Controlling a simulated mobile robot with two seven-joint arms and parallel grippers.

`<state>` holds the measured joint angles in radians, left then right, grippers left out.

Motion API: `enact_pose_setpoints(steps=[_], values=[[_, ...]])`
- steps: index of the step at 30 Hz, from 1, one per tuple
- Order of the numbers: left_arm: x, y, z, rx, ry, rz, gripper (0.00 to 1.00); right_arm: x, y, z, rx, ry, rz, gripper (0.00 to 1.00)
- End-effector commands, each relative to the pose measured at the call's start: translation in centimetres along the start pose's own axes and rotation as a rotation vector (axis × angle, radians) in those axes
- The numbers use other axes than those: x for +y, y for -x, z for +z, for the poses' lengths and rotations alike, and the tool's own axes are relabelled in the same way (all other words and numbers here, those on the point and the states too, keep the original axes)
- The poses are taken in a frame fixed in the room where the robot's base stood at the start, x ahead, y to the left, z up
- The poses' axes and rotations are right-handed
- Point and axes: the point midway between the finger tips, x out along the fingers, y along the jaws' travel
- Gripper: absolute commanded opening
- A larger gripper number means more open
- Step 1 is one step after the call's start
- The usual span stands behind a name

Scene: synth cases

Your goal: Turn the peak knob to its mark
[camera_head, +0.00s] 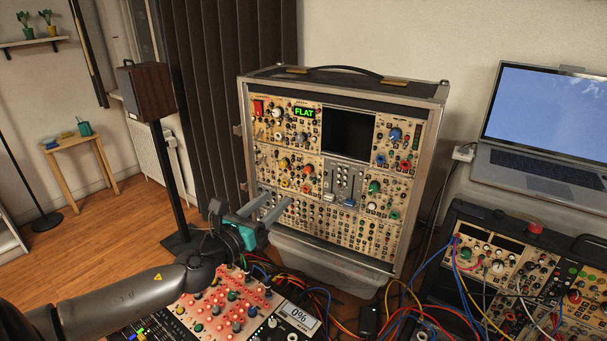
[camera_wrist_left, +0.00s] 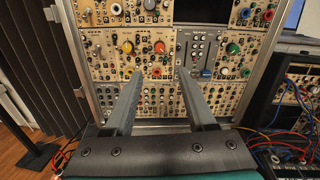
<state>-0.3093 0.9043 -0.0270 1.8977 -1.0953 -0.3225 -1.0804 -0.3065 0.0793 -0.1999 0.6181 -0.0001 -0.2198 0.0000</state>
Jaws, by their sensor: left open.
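The upright synth case (camera_head: 300,228) holds rows of cream modules with many knobs. I cannot read any label, so I cannot tell which knob is the peak knob or where its mark is. My left gripper (camera_head: 280,200) is open and empty, in front of the lower left of the case. In the left wrist view my left gripper (camera_wrist_left: 159,74) points at a module with a yellow knob (camera_wrist_left: 127,47), an orange knob (camera_wrist_left: 160,47) and a red knob (camera_wrist_left: 157,71). The fingers look apart from these knobs. My right gripper is not in view.
A second synth case (camera_head: 500,262) with cables and a laptop (camera_head: 540,172) stand at the right. A speaker (camera_head: 146,90) on a stand is at the left.

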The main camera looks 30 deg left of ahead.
Motion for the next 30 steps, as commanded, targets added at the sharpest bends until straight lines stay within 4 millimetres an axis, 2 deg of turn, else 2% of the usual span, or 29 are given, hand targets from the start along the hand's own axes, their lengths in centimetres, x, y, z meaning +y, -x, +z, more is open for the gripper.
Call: enact_pose_setpoints(steps=[30], values=[[0.0, -11.2, 0.1, -0.002, 0.006, 0.002, 0.56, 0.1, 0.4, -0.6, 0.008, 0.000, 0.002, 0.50]])
